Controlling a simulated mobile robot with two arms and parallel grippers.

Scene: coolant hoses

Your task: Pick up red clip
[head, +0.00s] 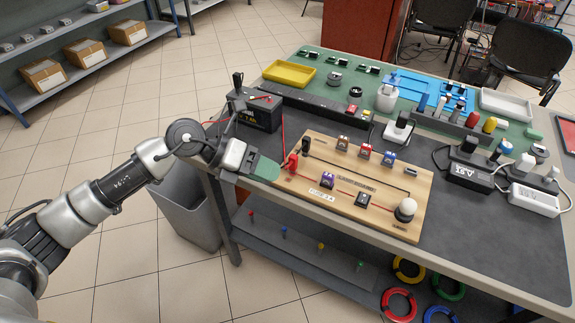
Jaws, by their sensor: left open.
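The red clip (291,161) stands at the left end of the wooden circuit board (405,228), with a red wire rising behind it toward the battery. My left gripper (266,169) is just left of the red clip. Its green fingertip points at the clip, and a small gap seems to lie between them. The gripper is open and holds nothing that I can see. Its far finger is hard to make out. My right gripper is out of view.
A black clip (305,147) stands close behind the red clip. A black battery (262,113) sits behind my gripper at the table's left edge. Small modules and a white bulb (405,209) are on the board. A grey bin (186,204) stands on the floor below.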

